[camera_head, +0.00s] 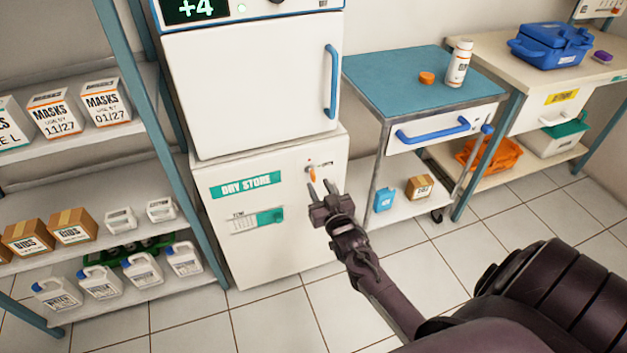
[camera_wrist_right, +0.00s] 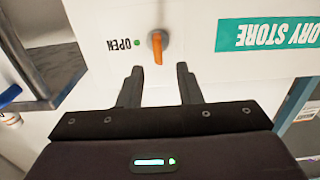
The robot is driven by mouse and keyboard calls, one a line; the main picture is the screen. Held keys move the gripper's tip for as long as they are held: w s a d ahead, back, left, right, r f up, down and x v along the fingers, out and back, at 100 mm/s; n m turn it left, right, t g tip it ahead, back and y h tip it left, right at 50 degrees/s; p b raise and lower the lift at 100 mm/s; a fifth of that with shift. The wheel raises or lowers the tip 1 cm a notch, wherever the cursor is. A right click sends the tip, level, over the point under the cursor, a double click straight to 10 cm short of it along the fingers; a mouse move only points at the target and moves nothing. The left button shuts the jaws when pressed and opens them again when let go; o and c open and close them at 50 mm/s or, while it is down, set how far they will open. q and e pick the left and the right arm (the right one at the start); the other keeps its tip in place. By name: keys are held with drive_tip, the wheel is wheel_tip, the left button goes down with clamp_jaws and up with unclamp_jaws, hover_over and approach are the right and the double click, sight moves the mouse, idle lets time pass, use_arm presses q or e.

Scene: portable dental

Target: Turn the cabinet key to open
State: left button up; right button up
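The white cabinet labelled DRY STORE (camera_head: 238,205) stands below a white unit with a blue handle. Its orange key (camera_head: 312,174) sits in a round lock near the top right of the front. In the right wrist view the orange key (camera_wrist_right: 158,50) points down in the picture, beside a green dot and the word OPEN. My right gripper (camera_head: 319,188) is open and empty in front of the key. In the right wrist view its two fingers (camera_wrist_right: 160,86) are apart, with the key between and beyond their tips, not touching. My left gripper is not in view.
A teal-topped cart (camera_head: 405,80) with a white bottle (camera_head: 459,64) and an orange cap (camera_head: 427,78) stands right of the cabinet. A shelf rack (camera_head: 150,130) with boxes and jugs stands left. Tiled floor in front is clear.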

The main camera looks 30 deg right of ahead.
sight(315, 177)
drive_tip(key=x, duration=0.4)
drive_tip(key=shift+d+f, duration=0.15)
drive_tip(key=shift+w, duration=0.45)
clamp_jaws()
